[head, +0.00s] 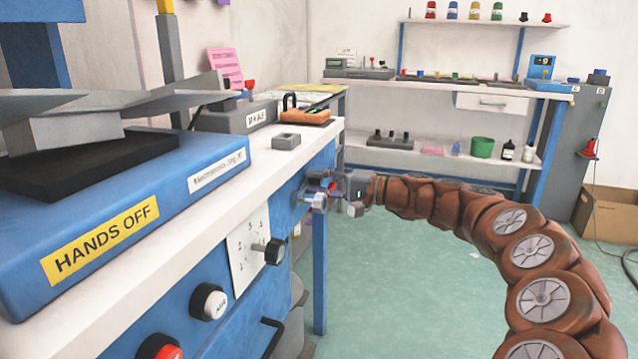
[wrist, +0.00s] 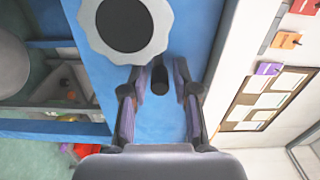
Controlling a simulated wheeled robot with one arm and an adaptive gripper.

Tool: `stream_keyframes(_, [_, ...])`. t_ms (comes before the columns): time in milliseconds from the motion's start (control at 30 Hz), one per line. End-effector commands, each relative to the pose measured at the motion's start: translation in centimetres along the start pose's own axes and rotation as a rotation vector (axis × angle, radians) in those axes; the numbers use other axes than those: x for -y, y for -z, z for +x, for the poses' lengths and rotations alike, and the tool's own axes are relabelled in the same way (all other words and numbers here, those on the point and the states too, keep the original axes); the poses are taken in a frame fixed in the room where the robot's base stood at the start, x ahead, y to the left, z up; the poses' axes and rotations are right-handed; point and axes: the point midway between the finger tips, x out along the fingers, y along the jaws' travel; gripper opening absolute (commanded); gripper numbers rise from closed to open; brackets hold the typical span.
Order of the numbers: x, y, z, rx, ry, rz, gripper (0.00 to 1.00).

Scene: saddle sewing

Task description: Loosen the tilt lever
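My gripper (head: 325,189) is at the right end of the workbench's blue front, reaching in from the right. In the wrist view my gripper (wrist: 161,88) has its two fingers apart. A short dark cylindrical piece (wrist: 160,77) shows between the fingertips against the blue panel, with gaps on either side. It may be the tilt lever, but I cannot tell for certain. A big scalloped light grey knob (wrist: 94,30) with a dark centre lies just beyond the fingertips. In the head view the fingers hide most of what is at the gripper.
The bench front has a black knob on a scale plate (head: 248,246), a white knob (head: 208,302) and a red button (head: 160,347). A blue unit marked HANDS OFF (head: 105,238) stands on the bench. Shelves (head: 440,160) stand behind; green floor is clear between.

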Motion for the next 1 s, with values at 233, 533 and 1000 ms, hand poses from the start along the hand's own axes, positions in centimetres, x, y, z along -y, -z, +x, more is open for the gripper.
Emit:
stream_keyframes(233, [0.0,0.1,-0.1,-0.003,0.0,0.0,0.43])
stream_keyframes(533, [0.0,0.2,-1.1,-0.005,-0.001,0.0,0.43])
stream_keyframes(1000, [0.1,0.1,-9.4,-0.005,0.001,-0.001,0.43])
